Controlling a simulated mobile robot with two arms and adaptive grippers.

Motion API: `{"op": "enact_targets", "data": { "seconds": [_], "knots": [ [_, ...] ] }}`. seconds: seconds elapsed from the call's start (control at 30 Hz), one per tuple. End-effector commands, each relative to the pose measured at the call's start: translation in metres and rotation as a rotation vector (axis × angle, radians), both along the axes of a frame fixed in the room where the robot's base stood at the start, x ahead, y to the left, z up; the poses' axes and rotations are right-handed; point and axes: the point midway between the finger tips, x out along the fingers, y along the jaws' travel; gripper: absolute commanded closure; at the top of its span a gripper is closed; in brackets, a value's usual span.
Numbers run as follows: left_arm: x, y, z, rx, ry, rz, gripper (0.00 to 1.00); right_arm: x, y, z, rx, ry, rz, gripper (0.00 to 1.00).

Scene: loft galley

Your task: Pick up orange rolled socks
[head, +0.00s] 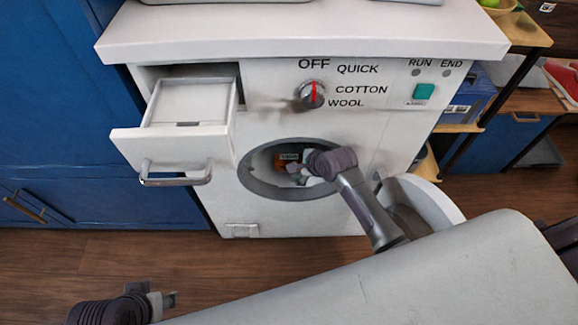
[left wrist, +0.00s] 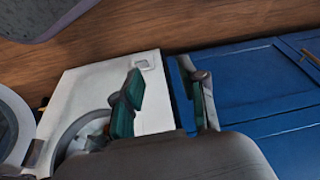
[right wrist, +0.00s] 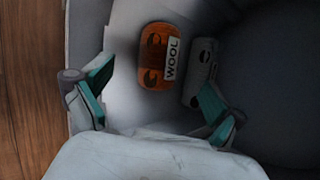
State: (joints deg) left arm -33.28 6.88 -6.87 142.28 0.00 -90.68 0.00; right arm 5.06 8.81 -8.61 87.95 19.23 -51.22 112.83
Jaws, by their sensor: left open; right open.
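The orange rolled socks (right wrist: 155,58), with dark marks and a white label reading WOOL, lie inside the washing machine drum. They also show through the round door opening in the head view (head: 280,161). My right gripper (right wrist: 157,85) is open and empty, with its fingers spread to either side of the socks and short of them. In the head view, my right gripper (head: 299,170) reaches into the opening and partly covers the view inside. My left gripper (head: 172,300) is open and empty, low at the left, away from the machine.
A grey rolled pair (right wrist: 201,62) with dark marks lies right beside the orange one. The white washing machine (head: 340,215) has its detergent drawer (head: 165,142) pulled out and its door (head: 440,200) swung open to the right. Blue cabinets (head: 70,120) stand at the left.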

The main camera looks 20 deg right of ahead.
Motion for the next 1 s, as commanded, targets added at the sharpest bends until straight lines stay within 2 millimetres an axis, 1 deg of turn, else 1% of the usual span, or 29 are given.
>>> {"op": "enact_targets", "data": {
  "seconds": [0.03, 0.17, 0.27, 0.5, 0.7, 0.83, 1.0],
  "knots": [
    [0.0, 0.0, -0.006, 0.0, 0.001, 0.0, 0.59, 0.004, 0.001, -0.007, 0.0, 0.0, 0.0, 0.05],
    [0.004, -0.001, -0.01, -0.004, -0.018, -0.002, 0.59, 0.011, 0.003, -0.016, -0.001, 0.0, 0.0, 0.05],
    [0.018, -0.005, -0.014, -0.017, -0.083, -0.007, 0.59, 0.018, 0.004, -0.026, -0.004, -0.001, 0.001, 0.05],
    [0.066, -0.021, 0.003, -0.068, -0.327, -0.027, 0.59, 0.028, 0.007, -0.037, -0.003, -0.001, 0.0, 0.05],
    [0.098, -0.032, 0.023, -0.108, -0.516, -0.04, 0.59, 0.036, 0.011, -0.047, -0.003, 0.0, 0.001, 0.05],
    [0.109, -0.036, 0.033, -0.125, -0.588, -0.045, 0.59, 0.04, 0.012, -0.05, -0.003, -0.001, 0.001, 0.05],
    [0.112, -0.037, 0.037, -0.129, -0.612, -0.047, 0.59, 0.04, 0.012, -0.05, -0.003, -0.001, 0.001, 0.05]
  ]
}}
